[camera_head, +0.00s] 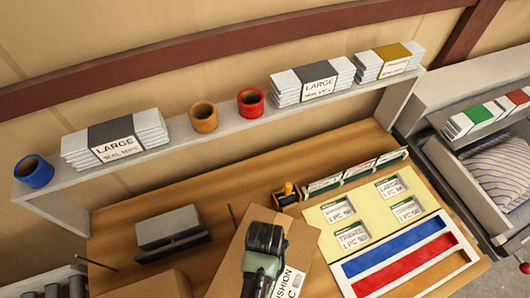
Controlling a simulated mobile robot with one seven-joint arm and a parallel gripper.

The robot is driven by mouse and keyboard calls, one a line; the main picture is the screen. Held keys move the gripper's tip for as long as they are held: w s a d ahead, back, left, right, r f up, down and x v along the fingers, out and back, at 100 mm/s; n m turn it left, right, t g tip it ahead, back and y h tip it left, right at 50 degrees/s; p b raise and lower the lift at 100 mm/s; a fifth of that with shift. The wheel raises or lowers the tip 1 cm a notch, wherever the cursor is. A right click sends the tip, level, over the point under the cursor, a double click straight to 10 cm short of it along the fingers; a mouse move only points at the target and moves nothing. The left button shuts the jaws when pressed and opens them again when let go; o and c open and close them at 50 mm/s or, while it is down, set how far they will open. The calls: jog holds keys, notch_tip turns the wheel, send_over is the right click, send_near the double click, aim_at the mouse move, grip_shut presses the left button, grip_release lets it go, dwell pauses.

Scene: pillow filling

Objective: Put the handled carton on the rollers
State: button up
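A brown carton (227,257) with a white label reading partly "CUSHION" stands tilted in the picture at the bottom middle; its lower part is cut off by the frame. My gripper (263,238), dark with a pale green part behind it, is over the carton's top. Its fingertips and any handle on the carton are hidden, so I cannot tell whether it grips. Grey rollers (53,290) show in part at the bottom left corner.
Another brown carton surface (150,287) lies between the rollers and the labelled carton. A grey block (168,226) stands on the wooden table (112,226). A yellow card mat (362,213) and a blue-and-red striped tray (400,252) lie right. A shelf with cups and packs runs behind.

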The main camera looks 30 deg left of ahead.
grip_shut()
dwell(1.4)
